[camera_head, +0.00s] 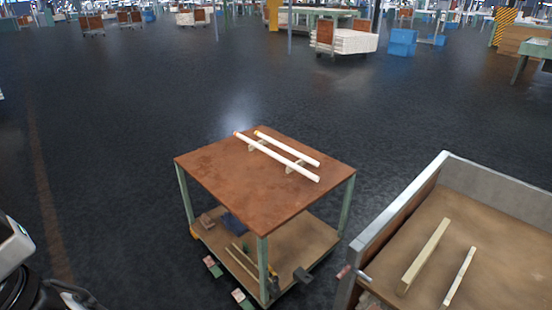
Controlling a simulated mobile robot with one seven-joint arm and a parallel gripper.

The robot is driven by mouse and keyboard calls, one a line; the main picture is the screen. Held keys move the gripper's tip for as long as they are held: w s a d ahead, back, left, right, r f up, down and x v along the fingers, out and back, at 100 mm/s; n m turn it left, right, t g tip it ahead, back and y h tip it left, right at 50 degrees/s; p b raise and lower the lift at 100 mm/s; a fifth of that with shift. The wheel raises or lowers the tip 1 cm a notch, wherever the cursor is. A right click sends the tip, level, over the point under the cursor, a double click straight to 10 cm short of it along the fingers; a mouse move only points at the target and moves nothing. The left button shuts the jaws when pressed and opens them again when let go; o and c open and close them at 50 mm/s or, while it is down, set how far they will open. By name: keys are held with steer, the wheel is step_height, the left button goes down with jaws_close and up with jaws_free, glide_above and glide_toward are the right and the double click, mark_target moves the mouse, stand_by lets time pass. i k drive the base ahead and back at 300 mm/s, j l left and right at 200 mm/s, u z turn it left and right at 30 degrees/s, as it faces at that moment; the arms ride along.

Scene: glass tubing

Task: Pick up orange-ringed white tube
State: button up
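Two white tubes lie side by side on the brown top of a small cart (215,175). The farther tube (290,150) has an orange-yellow band at its left end. My gripper is not clearly visible; only dark and grey parts, apparently of my own arm, show at the lower left edge.
A wooden-floored bin with a grey metal rim (403,205) stands to the right, holding two wooden strips (425,257). The cart's lower shelf (290,245) carries loose items. Dark floor (110,130) is open to the left and behind. Pallets and blue boxes (402,42) stand far back.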

mark_target(315, 178)
steer(key=i+j, duration=0.3)
steer(key=i+z, duration=0.1)
steer(key=z, duration=0.3)
steer(key=i+j+z, duration=0.1)
steer(key=j+z, duration=0.15)
steer(key=i+j+z, duration=0.2)
steer(key=j+z, duration=0.25)
steer(key=j, duration=0.15)
steer(key=i+j+z, duration=0.15)
steer(key=j, duration=0.35)
steer(key=j+z, duration=0.15)
steer(key=j, duration=0.35)
steer(key=i+j, duration=0.1)
steer(key=j, duration=0.75)
steer(key=i+j, duration=0.1)
steer(key=j, duration=0.75)
steer(key=i+j+z, duration=0.1)
steer(key=j, duration=0.75)
